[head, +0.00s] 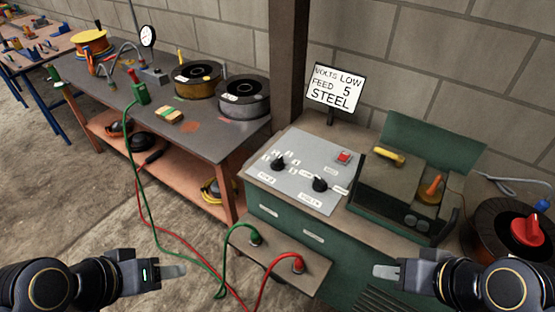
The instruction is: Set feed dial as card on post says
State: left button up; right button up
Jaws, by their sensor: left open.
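The machine's sloped grey panel (297,190) carries two black dials, a left one (278,163) and a right one (320,184). Small marks surround both, and a label sits below each, too small to read surely; the pointer settings cannot be told. My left gripper (172,272) is open and empty at the lower left, away from the panel. My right gripper (384,272) is at the lower right, empty, below the panel; its finger gap is not clear.
A red switch (344,157) sits at the panel's upper right. Green and red cables plug into the front ledge (285,262). An open compartment (410,185) with a yellow-handled part is on the right, beside a spool with a red knob (527,229). A cluttered workbench (150,110) stands left.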

aim_at(278, 165)
jog(key=i+j, duration=0.3)
jog(key=i, duration=0.2)
jog(key=i+j, duration=0.25)
jog(key=i, duration=0.25)
